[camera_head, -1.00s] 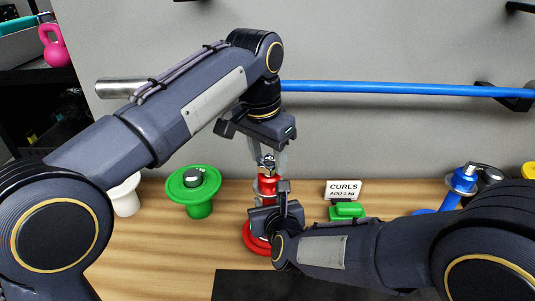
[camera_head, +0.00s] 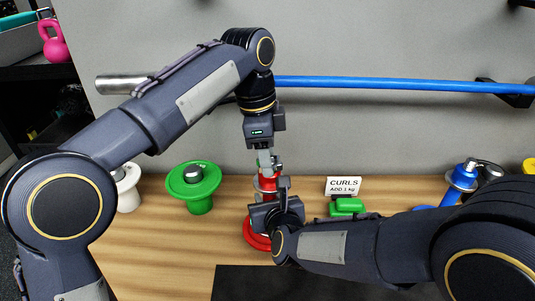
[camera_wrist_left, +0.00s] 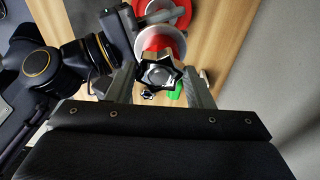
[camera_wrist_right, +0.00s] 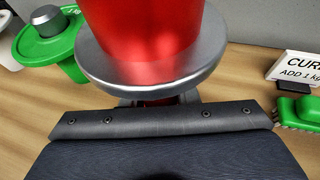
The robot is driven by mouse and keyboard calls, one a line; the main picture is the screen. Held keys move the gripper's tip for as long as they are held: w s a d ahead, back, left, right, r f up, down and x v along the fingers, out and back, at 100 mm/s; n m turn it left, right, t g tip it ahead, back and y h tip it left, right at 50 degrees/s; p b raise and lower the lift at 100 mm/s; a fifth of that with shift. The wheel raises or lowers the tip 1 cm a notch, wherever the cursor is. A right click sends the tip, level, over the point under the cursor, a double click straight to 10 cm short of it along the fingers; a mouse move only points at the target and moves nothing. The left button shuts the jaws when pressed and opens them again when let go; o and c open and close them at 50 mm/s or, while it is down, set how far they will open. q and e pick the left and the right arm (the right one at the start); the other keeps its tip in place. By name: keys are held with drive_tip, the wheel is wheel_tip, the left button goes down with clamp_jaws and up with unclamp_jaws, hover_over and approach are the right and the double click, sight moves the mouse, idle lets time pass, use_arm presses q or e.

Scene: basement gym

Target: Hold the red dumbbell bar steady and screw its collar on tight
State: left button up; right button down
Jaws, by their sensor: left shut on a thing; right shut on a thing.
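The red dumbbell (camera_head: 267,184) stands upright on the wooden bench, its lower red plate (camera_head: 254,236) on the wood. My right gripper (camera_head: 284,198) is shut on its bar from the right; in the right wrist view the red body (camera_wrist_right: 145,30) and a silver flange (camera_wrist_right: 150,75) rise just above the jaws. My left gripper (camera_head: 267,160) points down from above, shut on the star-shaped dark collar (camera_wrist_left: 158,73) at the bar's top. In the left wrist view the collar sits between the two fingers. The head view mostly hides the collar, so its thread is not visible.
A green dumbbell (camera_head: 194,185) and a white one (camera_head: 127,188) stand to the left. A sign reading CURLS ADD 1 kg (camera_head: 343,187), a green brush (camera_head: 346,207) and a blue dumbbell (camera_head: 462,182) are to the right. A dark mat (camera_head: 235,284) lies in front.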

use_arm(q)
drive_tip(key=m, duration=0.5)
drive_tip(key=shift+w+g, duration=0.15)
drive_tip(key=shift+g, duration=0.25)
drive_tip(key=m, duration=0.4)
drive_tip(key=shift+g+y, duration=0.3)
drive_tip(key=o, duration=1.6)
drive_tip(key=shift+o, duration=0.2)
use_arm(e)
drive_tip(key=c, duration=1.1)
unclamp_jaws()
drive_tip(key=shift+o, duration=0.2)
use_arm(q)
drive_tip(key=shift+r+p, duration=0.45)
use_arm(e)
drive_tip(key=v, duration=0.7)
drive_tip(key=shift+s, duration=0.4)
